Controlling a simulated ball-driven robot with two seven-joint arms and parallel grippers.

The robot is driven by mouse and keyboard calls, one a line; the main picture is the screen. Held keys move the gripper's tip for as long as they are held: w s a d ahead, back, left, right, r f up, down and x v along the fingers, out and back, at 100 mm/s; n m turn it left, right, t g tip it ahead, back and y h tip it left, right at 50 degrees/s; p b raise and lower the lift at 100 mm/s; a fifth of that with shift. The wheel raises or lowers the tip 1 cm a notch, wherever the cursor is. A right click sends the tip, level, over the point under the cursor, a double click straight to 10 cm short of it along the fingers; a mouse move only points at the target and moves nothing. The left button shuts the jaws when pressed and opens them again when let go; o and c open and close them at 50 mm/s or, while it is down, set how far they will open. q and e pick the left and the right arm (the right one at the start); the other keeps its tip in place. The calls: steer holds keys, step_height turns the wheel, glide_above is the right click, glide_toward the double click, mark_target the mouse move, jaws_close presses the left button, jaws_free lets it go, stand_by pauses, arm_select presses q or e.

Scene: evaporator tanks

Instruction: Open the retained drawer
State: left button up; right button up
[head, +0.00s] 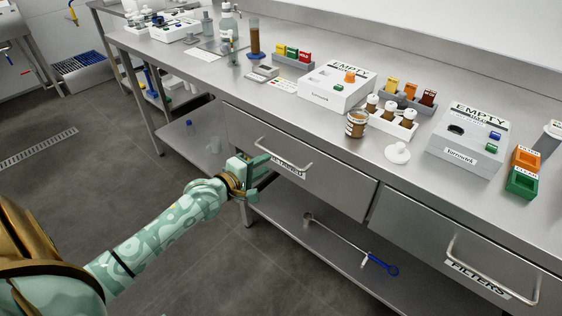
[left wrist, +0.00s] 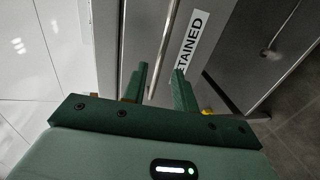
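The retained drawer (head: 335,182) is the left steel drawer under the bench, and its front looks flush with the frame. Its bar handle (head: 290,166) runs across the front, above a label (head: 288,164) partly hidden by my gripper. My right gripper is not in view.
To the right is a second drawer with a "FILTERS" label (head: 477,279). The benchtop (head: 225,75) holds white boxes, bottles, a brown jar (head: 356,124) and coloured blocks. A lower shelf (head: 320,250) carries a blue-handled tool (head: 381,265). The floor in front is clear.

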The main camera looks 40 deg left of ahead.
mark_target(277, 158)
arm_select(q)
steer(key=b+x, duration=0.1)
steer(key=x, duration=0.2)
steer(key=b+x, duration=0.1)
steer(key=x, duration=0.2)
steer(key=shift+w+f+b, duration=0.15)
steer(key=shift+f+b, duration=0.15)
steer(key=shift+w+d+r, duration=0.1)
steer(key=shift+w, duration=0.25)
jaws_close()
